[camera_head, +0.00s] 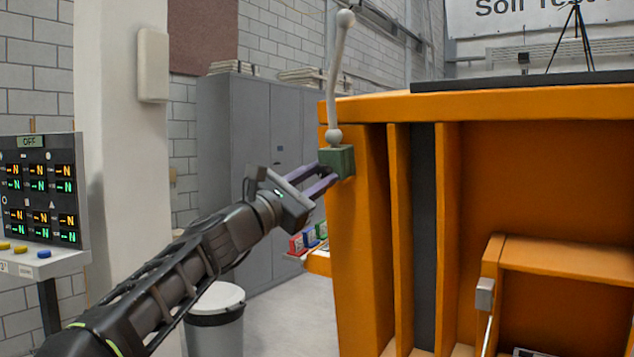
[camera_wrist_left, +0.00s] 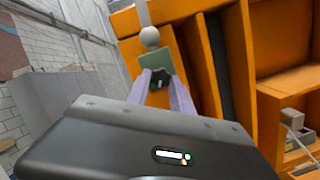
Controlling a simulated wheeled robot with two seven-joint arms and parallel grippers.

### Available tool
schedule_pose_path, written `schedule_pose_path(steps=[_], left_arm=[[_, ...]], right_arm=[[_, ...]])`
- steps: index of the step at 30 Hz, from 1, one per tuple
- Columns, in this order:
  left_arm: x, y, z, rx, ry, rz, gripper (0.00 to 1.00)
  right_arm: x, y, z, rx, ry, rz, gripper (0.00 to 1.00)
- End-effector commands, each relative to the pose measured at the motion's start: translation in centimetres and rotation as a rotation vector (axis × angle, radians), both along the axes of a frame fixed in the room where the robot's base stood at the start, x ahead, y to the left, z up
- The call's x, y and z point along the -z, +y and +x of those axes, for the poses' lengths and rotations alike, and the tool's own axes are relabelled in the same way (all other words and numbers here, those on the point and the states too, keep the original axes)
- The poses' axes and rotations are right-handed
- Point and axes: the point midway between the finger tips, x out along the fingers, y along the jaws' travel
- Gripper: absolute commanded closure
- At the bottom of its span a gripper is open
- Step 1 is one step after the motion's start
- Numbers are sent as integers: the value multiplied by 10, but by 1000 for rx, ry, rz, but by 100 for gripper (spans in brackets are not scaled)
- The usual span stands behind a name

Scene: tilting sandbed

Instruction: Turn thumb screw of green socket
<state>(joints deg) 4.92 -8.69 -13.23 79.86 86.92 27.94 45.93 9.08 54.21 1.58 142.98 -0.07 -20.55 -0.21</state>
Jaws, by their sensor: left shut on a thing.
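The green socket (camera_head: 338,161) is a small block on the upper left corner of the orange frame. It also shows in the left wrist view (camera_wrist_left: 157,60). A pale grey rod (camera_head: 336,82) with a ball at each end rises from it, leaning slightly. My left gripper (camera_head: 328,176) reaches in from the left, its two purple fingers ending at the lower side of the socket. In the left wrist view the fingertips close on a small dark piece, the thumb screw (camera_wrist_left: 160,79), mostly hidden between them. My right gripper is not in view.
The orange sandbed frame (camera_head: 372,230) fills the right side, with upright ribs close to the socket. A control panel (camera_head: 40,190) reading OFF stands at left. A bin (camera_head: 215,318), grey cabinets (camera_head: 230,130) and small coloured boxes (camera_head: 308,238) are behind my left arm.

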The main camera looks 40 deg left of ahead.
Motion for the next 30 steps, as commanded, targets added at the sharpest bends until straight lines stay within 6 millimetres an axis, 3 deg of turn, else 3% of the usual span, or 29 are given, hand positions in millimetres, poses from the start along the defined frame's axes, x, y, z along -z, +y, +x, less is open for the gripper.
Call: schedule_pose_path(steps=[12, 27, 28, 30], left_arm=[[3, -2, 1, 38, -1, -215, 100], [4, -2, 1, 42, -1, -238, 100], [4, -2, 1, 42, -1, -238, 71], [3, -2, 1, 42, -1, -238, 66]], right_arm=[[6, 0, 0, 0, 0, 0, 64], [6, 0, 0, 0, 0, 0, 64], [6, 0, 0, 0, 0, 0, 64], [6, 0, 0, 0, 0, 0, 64]])
